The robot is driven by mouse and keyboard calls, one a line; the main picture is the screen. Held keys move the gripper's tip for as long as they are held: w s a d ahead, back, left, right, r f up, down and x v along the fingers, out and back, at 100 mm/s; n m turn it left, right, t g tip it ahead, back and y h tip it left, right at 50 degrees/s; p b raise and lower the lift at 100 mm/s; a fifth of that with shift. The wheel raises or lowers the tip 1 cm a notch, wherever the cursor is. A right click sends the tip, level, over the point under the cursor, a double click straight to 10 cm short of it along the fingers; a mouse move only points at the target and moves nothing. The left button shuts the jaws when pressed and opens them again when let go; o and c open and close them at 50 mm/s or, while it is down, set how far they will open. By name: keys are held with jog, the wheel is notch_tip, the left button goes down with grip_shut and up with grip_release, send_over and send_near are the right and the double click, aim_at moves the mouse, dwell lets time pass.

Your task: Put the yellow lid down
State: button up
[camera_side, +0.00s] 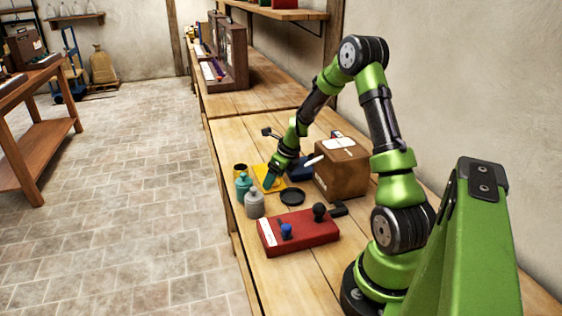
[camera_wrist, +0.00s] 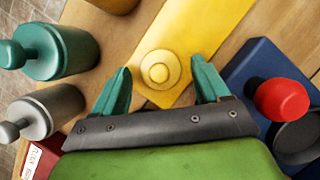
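The yellow lid (camera_wrist: 158,70), a small round disc with a raised knob, lies on a flat yellow strip (camera_wrist: 205,28) in the wrist view. My gripper (camera_wrist: 163,85) has its teal fingers spread apart, one to each side of the lid, with a gap on both sides. In the side view my gripper (camera_side: 270,180) is low over the yellow strip (camera_side: 262,172), and I cannot pick out the lid there. A yellow pot (camera_side: 240,169) with a dark open top stands just left of the strip.
A teal canister (camera_side: 243,187) and a grey canister (camera_side: 254,204) stand close at the left. A black disc (camera_side: 292,196), a red box (camera_side: 300,232) with knobs, a blue block (camera_side: 300,171) and a brown carton (camera_side: 342,175) surround the spot.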

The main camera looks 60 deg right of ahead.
jog(key=v, duration=1.2)
jog(key=a+r+n+t, duration=0.1)
jog(key=a+r+n, duration=0.4)
jog(key=a+n, duration=0.25)
jog(key=a+r+n, duration=0.4)
jog(key=a+n, duration=0.3)
jog(key=a, duration=0.2)
jog(key=s+a+r+n+t+y, duration=0.1)
jog(key=s+a+r+n+y, duration=0.1)
jog(key=s+a+n, duration=0.8)
jog(key=a+r+n, duration=0.1)
jog(key=a+n, duration=0.2)
jog(key=n, duration=0.4)
jog(key=shift+s+r+t, duration=0.25)
jog(key=shift+s+t, duration=0.05)
jog(key=shift+s, duration=0.05)
